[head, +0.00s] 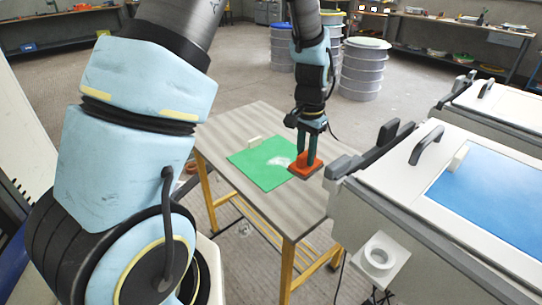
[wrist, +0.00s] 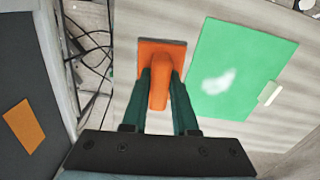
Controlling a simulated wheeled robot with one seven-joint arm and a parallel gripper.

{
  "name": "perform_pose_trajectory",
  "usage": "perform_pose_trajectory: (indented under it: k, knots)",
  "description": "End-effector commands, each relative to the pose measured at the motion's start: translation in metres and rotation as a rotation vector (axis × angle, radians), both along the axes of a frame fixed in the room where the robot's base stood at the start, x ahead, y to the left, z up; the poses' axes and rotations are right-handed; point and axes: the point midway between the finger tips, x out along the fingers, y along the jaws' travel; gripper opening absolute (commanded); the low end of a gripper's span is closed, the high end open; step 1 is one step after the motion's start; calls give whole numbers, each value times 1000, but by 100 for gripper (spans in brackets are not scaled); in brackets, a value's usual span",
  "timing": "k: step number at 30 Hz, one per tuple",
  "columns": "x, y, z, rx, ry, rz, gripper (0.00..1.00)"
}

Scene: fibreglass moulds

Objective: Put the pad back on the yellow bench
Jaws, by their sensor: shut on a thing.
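The pad is an orange block with a raised handle and a dark base; it shows in the wrist view (wrist: 160,54) and in the head view (head: 307,170). My gripper (wrist: 160,90) is shut on the pad's handle, with one dark green finger on each side. In the head view my gripper (head: 308,152) points down over the bench (head: 262,208), which has a grey wood-grain top and yellow legs. The pad is at or just above the bench top, near its right edge; I cannot tell if it touches.
A green sheet (head: 262,165) with a whitish smear lies on the bench left of the pad, a small cream block at its edge. A large white machine (head: 470,215) with a blue panel stands close on the right. Grey drums (head: 361,70) stand behind. The bench's front is clear.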

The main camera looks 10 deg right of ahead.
Motion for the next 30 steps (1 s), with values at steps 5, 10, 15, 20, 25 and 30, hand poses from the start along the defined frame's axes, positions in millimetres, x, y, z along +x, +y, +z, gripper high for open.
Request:
perform_pose_trajectory:
  k: [5, 10, 15, 20, 25, 30]
  knots:
    - [-19, -25, 0, 5, -4, -90, 0]
    - [-22, -26, -24, 10, 0, -100, 0]
    - [-21, -26, -48, 7, -1, -98, 0]
    - [-21, -26, -64, 7, -1, -98, 0]
    - [-21, -26, -88, 7, -1, -97, 0]
    - [-20, -27, -96, 5, -4, -97, 0]
